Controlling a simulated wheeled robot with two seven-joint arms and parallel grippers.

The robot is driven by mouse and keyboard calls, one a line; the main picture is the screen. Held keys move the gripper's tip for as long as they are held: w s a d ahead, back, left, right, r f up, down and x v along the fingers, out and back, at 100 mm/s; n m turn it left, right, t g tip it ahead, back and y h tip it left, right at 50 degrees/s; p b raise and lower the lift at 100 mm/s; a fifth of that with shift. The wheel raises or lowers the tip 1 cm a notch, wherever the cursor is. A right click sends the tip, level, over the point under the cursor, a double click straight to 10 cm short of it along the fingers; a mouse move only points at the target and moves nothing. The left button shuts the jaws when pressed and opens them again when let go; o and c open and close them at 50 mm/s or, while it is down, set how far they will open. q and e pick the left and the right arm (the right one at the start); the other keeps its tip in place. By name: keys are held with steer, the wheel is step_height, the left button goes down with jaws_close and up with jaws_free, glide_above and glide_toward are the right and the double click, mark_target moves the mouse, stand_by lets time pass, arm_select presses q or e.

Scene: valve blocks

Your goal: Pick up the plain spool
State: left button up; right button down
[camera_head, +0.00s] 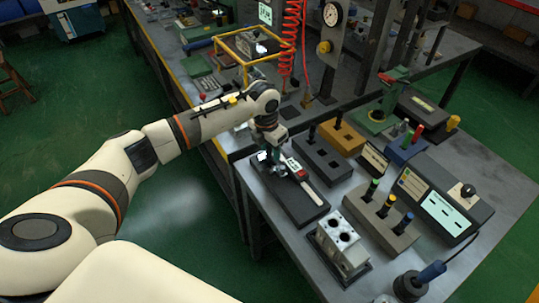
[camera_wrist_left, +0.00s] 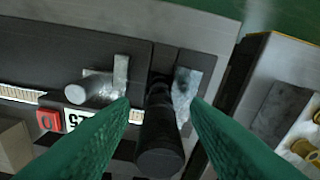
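A plain black spool (camera_wrist_left: 160,132) with no coloured band visible stands toward the camera in the left wrist view, at the metal jaws of a gauge. In the head view it is hidden or too small to make out at my gripper. My left gripper (camera_head: 268,163) is low over the black gauge base. In the left wrist view its green fingers (camera_wrist_left: 160,101) are spread on either side of the spool, with a visible gap around its near end. My right gripper is not in view.
The gauge (camera_head: 307,184) has a red button and a scale. Nearby stand a dark block with holes (camera_head: 325,163), an orange block (camera_head: 345,139), a grey block (camera_head: 372,222) with colour-topped spools, and a silver valve block (camera_head: 339,250). A display console (camera_head: 441,207) is at right.

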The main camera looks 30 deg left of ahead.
arm_select(q)
jaws_close()
steer(key=shift+r, duration=0.1)
